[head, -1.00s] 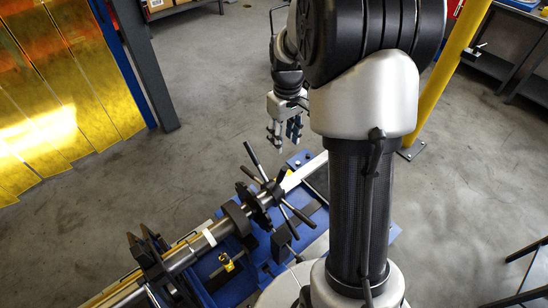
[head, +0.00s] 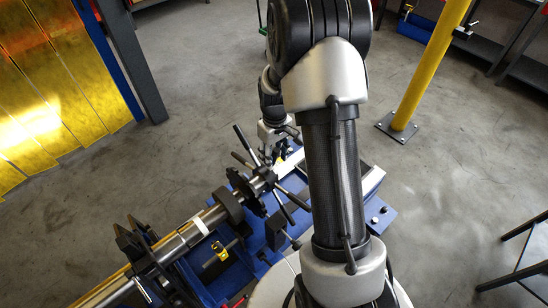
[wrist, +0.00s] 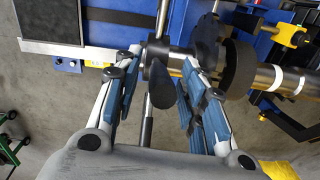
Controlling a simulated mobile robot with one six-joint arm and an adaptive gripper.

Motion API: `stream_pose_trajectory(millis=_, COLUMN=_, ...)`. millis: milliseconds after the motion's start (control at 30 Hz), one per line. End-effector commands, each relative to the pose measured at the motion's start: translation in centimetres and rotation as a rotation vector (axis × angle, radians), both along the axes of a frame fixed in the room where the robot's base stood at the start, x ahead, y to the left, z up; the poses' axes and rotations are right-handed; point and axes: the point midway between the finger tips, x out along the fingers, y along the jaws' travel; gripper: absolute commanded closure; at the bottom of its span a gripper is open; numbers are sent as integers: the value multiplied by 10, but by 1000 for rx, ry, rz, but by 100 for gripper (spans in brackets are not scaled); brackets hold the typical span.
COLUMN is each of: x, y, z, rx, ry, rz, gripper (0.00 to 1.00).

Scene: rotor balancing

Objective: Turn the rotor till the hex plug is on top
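The rotor (head: 196,228) is a long steel shaft lying across a blue stand, with dark discs near its right end. A hub with several dark spoke-like bars (head: 243,142) sits at that end. My gripper (head: 275,152) is just above the hub, beside the upper bars. In the wrist view my gripper (wrist: 160,70) has its two blue-padded fingers spread apart. A dark rounded bar (wrist: 160,88) and the hub show between them; I cannot tell whether either finger touches. I cannot make out the hex plug in either view.
The blue stand (head: 378,213) reaches right past the hub. A small yellow part (head: 221,251) sits on the stand in front of the shaft. A yellow post (head: 430,75) stands back right, yellow curtains (head: 45,90) at left. The floor behind the rotor is clear.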

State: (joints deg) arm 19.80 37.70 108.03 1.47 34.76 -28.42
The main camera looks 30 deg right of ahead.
Motion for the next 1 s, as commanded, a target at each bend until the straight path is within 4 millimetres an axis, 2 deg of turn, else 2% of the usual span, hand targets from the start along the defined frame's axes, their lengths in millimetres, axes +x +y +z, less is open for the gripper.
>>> stream_pose_trajectory(millis=333, x=0, y=0, z=-4, rx=0, ry=-1, rz=0, gripper=62)
stream_pose_trajectory(millis=900, x=0, y=0, z=-4, rx=0, ry=-1, rz=0, gripper=100)
stream_pose_trajectory(millis=1000, x=0, y=0, z=-4, rx=0, ry=-1, rz=0, gripper=100)
